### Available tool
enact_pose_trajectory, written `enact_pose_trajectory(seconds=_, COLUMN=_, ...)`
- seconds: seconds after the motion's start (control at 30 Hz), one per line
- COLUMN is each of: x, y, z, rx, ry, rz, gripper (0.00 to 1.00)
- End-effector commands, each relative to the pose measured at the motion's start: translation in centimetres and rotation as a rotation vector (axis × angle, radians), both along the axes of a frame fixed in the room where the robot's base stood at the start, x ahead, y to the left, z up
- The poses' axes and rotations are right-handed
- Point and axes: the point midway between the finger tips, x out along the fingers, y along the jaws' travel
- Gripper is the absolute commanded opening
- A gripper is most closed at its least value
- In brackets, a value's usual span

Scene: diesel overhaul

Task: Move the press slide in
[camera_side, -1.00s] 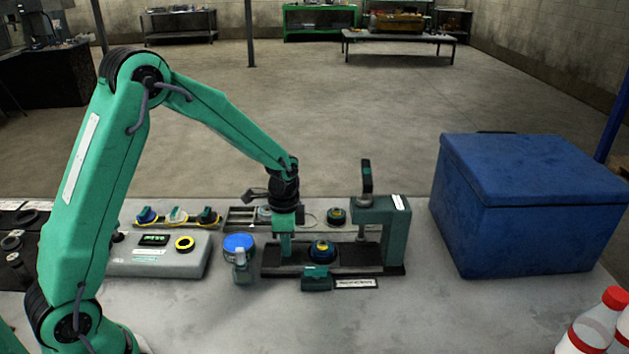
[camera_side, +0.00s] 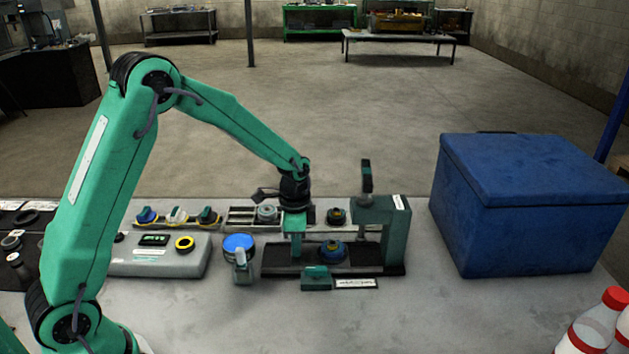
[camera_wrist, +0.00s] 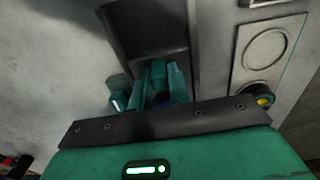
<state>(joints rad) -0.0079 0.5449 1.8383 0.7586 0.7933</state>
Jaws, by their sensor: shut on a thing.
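The press is a dark green-grey frame (camera_side: 396,235) with an upright lever (camera_side: 366,178) on top, standing on a dark base at the bench's middle. My gripper (camera_side: 297,250) points down over the base, left of that part, and is shut on the slide's handle, which my fingers mostly hide. In the wrist view my fingers (camera_wrist: 168,85) are close together over the dark base channel.
A green block (camera_side: 316,277) and a label plate sit at the base's front. A blue-lidded jar (camera_side: 238,245) and a grey control box (camera_side: 160,255) stand left. A tray (camera_side: 255,216) lies behind. A large blue box (camera_side: 530,205) stands right, with bare bench between.

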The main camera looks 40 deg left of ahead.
Motion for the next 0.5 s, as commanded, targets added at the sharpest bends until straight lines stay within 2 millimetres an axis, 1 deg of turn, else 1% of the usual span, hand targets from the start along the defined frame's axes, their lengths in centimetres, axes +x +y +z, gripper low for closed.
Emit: enact_pose_trajectory(seconds=0.5, x=1.8, y=-1.7, z=0.1, rx=0.000, ry=-0.003, rz=-0.001, gripper=0.00)
